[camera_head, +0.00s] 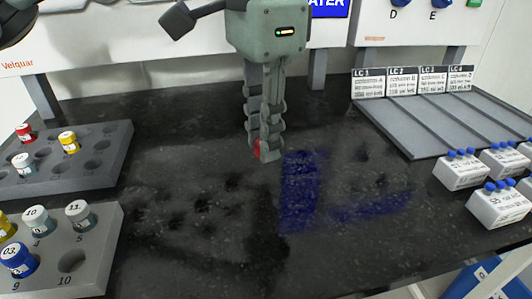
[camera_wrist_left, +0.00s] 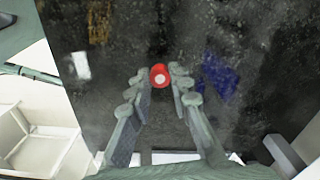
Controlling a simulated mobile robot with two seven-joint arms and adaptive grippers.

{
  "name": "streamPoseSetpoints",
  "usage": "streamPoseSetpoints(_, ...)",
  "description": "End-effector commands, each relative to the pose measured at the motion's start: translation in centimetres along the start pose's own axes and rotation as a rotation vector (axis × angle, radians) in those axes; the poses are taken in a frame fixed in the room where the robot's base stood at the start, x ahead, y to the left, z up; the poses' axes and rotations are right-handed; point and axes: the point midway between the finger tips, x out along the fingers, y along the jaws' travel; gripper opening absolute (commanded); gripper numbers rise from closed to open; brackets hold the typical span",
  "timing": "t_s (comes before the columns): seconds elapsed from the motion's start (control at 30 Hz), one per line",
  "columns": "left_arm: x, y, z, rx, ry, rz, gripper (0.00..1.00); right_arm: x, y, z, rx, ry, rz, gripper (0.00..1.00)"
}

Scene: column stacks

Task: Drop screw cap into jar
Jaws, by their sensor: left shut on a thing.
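My left gripper (camera_head: 265,148) hangs down from the top middle of the head view, over the dark worktop. It is shut on a small red screw cap (camera_head: 258,149), mostly hidden behind the fingers. In the left wrist view the cap (camera_wrist_left: 159,76) shows between the fingertips (camera_wrist_left: 160,84), red with a pale centre. I cannot make out a jar in either view. My right gripper is not in view.
Grey racks (camera_head: 112,160) and (camera_head: 98,262) with capped vials stand at the left. A grey tray (camera_head: 440,125) with labels and white boxes (camera_head: 461,172) with blue-topped items are at the right. The middle of the worktop (camera_head: 200,210) is clear.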

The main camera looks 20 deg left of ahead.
Motion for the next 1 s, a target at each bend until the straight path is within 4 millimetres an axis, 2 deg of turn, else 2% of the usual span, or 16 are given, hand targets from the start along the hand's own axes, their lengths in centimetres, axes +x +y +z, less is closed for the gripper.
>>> streamPoseSetpoints(0.1,0.7,0.0,-0.3,-0.001,-0.002,-0.001,0.1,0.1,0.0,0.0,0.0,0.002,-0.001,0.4)
streamPoseSetpoints(0.23,2.6,0.0,-0.2,-0.002,-0.003,-0.001,0.1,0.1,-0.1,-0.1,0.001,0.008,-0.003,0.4)
streamPoseSetpoints(0.4,4.2,0.0,-0.3,-0.002,0.0,0.0,0.1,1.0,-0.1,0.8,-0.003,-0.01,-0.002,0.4)
streamPoseSetpoints(0.77,4.5,0.0,-0.3,-0.002,0.0,0.0,0.1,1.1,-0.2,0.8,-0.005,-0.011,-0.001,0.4)
streamPoseSetpoints(0.93,4.6,0.0,-0.3,-0.002,0.0,0.0,0.1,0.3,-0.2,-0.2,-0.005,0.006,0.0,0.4)
streamPoseSetpoints(0.97,4.6,0.0,-0.3,-0.002,0.001,0.0,0.21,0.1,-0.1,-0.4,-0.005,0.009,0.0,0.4)
streamPoseSetpoints(1.0,4.5,0.0,-0.3,-0.002,0.001,0.0,0.26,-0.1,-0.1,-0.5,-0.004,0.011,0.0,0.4)
